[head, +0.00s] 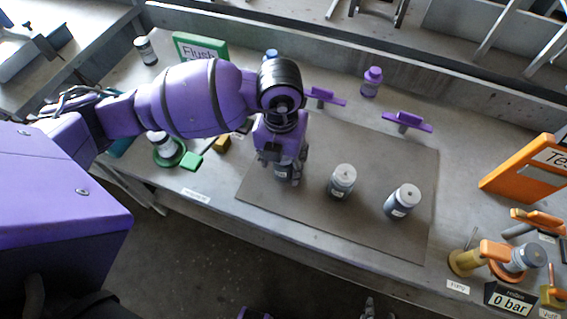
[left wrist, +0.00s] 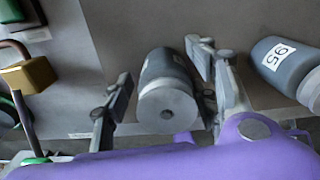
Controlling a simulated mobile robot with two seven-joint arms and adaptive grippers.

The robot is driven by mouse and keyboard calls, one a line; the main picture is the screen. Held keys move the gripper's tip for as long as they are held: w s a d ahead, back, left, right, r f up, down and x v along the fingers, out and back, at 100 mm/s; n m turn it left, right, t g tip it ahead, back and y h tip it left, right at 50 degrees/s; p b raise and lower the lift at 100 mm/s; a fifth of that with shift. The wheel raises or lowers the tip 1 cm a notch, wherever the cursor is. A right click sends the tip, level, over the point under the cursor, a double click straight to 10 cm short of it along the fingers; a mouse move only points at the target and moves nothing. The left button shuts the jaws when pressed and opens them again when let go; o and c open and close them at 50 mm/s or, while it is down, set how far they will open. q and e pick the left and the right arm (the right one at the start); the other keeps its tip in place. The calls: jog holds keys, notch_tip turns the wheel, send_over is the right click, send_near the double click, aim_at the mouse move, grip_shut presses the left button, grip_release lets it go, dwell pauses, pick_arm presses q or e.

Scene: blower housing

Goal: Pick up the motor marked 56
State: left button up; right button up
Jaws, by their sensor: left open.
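Three grey cylindrical motors with light tops stand on the mat (head: 385,160). My left gripper (head: 287,172) points down over the leftmost one, which it mostly hides in the head view. The right motor (head: 402,202) has a label too small to read.
Purple-handled items (head: 407,121) and a purple-capped bottle (head: 371,82) stand behind. A green sign (head: 201,49) is at back left. An orange sign (head: 527,172) and orange and yellow fixtures (head: 467,262) are at right. A yellow padlock (left wrist: 30,75) is left of the gripper.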

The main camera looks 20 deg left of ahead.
pick_arm(q)
grip_shut()
jog(key=shift+r, duration=0.1)
